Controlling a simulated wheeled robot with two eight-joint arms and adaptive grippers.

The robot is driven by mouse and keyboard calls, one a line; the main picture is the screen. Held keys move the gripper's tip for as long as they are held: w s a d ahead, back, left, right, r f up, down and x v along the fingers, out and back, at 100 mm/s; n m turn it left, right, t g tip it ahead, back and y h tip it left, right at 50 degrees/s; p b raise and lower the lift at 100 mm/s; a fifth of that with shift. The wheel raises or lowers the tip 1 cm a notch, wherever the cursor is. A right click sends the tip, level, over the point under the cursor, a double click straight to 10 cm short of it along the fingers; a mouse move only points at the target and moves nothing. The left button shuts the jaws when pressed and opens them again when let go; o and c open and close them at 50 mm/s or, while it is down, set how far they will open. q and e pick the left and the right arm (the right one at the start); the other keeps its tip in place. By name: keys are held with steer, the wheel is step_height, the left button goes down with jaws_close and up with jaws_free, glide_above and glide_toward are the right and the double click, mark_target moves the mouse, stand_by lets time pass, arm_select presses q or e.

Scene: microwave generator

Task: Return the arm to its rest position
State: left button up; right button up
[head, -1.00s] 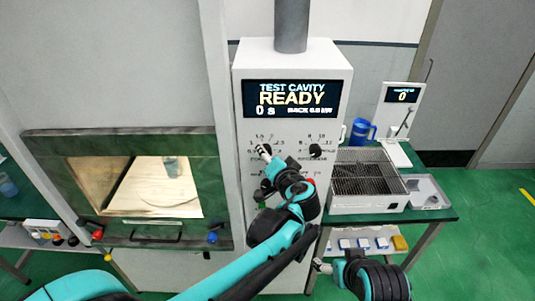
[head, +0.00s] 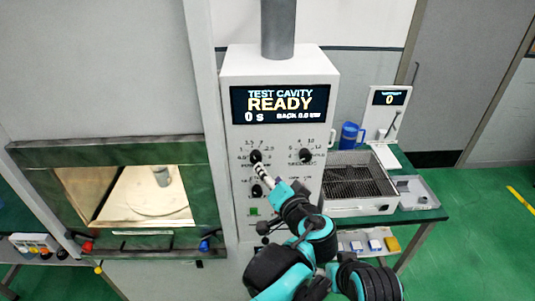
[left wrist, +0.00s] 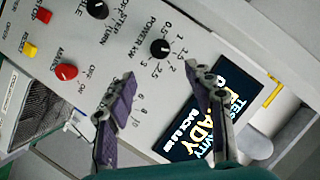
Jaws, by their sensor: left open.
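My left gripper (head: 262,172) is in front of the control panel of the white generator cabinet (head: 232,190), just below the power knob (head: 256,157). In the left wrist view the two fingers of the left gripper (left wrist: 162,76) are spread apart with nothing between them. The black power knob (left wrist: 160,48) shows beyond the gap between the fingertips, and no finger appears to touch it. My left arm (head: 305,230) comes up from the bottom centre and covers part of the panel. My right gripper is not visible; only a dark link of my right arm shows at the bottom.
The display (head: 280,104) reads READY, 0 s. At right a bench holds a wire rack (head: 360,182), a blue jug (head: 350,135) and a grey tray (head: 418,190). Green floor is free at far right.

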arm_select(q)
steer(key=s+a+f+n+g+b, duration=0.2)
steer(key=s+a+f+g+b, duration=0.15)
steer(key=a+f, duration=0.45)
steer(key=s+a+f+n+g+b, duration=0.15)
steer(key=s+a+f, duration=0.35)
steer(key=a, duration=0.5)
steer(key=s+a+f+n+g+h+b, duration=0.1)
steer(key=s+f+h+b, duration=0.1)
steer(key=s+f, duration=0.2)
steer(key=s+a+f+n+g+h+b, duration=0.1)
steer(key=s+a+f+h+b, duration=0.1)
steer(key=s+f, duration=0.3)
step_height(320, 180, down, 2)
steer(key=shift+a+f+n, duration=0.1)
steer(key=shift+a+n, duration=0.15)
steer(key=shift+n, duration=0.1)
